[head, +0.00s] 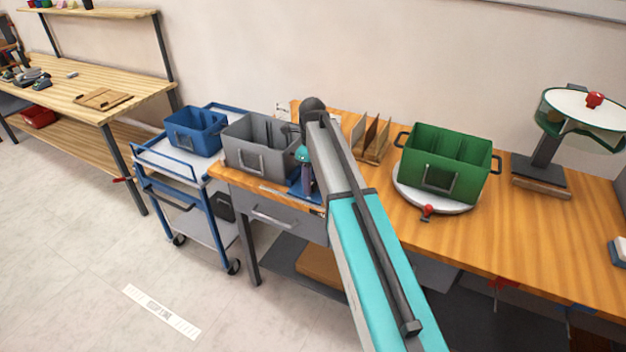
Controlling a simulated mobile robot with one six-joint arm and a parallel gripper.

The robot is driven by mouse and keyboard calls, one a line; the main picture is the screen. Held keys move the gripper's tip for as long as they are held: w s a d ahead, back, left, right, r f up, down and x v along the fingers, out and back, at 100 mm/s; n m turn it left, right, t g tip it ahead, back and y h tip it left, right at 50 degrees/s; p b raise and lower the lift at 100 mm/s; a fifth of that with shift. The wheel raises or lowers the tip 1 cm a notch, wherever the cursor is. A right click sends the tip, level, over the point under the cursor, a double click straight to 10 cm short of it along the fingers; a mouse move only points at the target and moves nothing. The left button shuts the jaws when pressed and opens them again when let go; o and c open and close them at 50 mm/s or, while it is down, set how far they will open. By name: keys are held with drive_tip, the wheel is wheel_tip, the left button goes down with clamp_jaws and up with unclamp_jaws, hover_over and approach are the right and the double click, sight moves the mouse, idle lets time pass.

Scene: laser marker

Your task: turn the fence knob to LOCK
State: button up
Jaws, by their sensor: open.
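My arm reaches away from the bottom of the head view to the left end of the wooden bench. Its far end bends down behind the forearm. My gripper (307,186) seems to be the small dark part below the teal wrist, low over a blue base (295,190) at the bench's front edge. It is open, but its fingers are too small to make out. I cannot tell whether it touches anything. I cannot pick out the fence knob or any LOCK mark; they may be hidden by my wrist or too small. A red knob (427,210) shows at the front of the round turntable.
A grey bin (250,160) stands close left of my wrist. A rack with upright boards (372,140) and a green bin (450,185) on the white turntable stand to the right. A blue cart (178,160) adjoins the bench (530,235). The bench's right front is clear.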

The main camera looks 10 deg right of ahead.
drive_tip(key=c, duration=1.1)
drive_tip(key=shift+o, duration=0.3)
drive_tip(key=shift+n, duration=0.4)
drive_tip(key=n, duration=0.9)
drive_tip(key=shift+n+p, duration=0.3)
drive_tip(key=shift+p, duration=0.1)
drive_tip(key=n, duration=0.6)
drive_tip(key=shift+n, duration=0.4)
drive_tip(key=n, duration=0.6)
drive_tip(key=shift+n, duration=0.4)
